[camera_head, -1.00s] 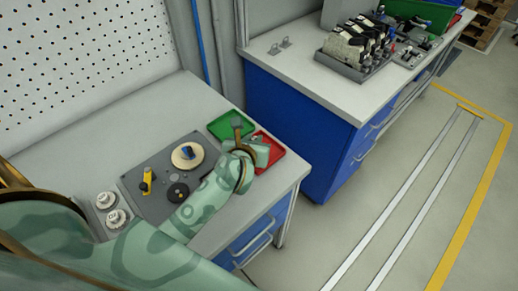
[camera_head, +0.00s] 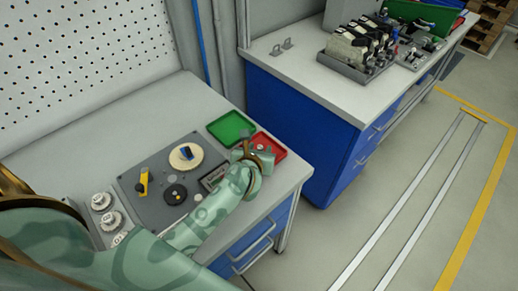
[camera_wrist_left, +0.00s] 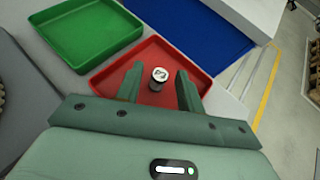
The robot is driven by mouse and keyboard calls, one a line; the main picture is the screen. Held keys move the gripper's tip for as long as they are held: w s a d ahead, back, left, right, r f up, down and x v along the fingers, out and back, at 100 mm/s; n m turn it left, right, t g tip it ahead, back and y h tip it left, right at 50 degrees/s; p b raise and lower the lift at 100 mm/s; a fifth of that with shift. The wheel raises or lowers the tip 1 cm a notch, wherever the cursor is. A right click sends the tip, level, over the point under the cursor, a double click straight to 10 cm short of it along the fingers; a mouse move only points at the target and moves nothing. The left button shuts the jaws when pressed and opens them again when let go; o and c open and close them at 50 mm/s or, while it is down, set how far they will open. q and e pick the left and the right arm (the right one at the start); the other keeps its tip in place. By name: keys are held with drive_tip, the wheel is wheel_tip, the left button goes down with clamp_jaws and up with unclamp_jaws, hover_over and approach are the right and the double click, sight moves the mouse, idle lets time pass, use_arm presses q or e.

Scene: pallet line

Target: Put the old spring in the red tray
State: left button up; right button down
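The red tray (camera_head: 277,154) lies near the right end of the bench; it also shows in the left wrist view (camera_wrist_left: 108,82). My left gripper (camera_head: 252,142) is over the tray. In the left wrist view the fingers of my left gripper (camera_wrist_left: 159,82) are apart. The old spring appears to be the small piece (camera_wrist_left: 158,76) with a pale, marked round top and a dark lower part. It shows between the fingers, with a gap on both sides, over or on the red floor. I cannot tell whether it rests there. My right gripper is not in view.
A green tray (camera_head: 229,126) sits beside the red one, toward the wall. A grey board (camera_head: 150,206) with a pale disc (camera_head: 186,156), a yellow-handled part (camera_head: 143,183) and a dark round part (camera_head: 175,194) lies left of the arm. The bench's front edge is close.

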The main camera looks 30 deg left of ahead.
use_arm(q)
drive_tip(key=shift+r, duration=0.3)
drive_tip(key=p+v, duration=0.2)
drive_tip(key=v, duration=1)
drive_tip(key=shift+s+f, duration=0.1)
drive_tip(key=shift+f, duration=0.15)
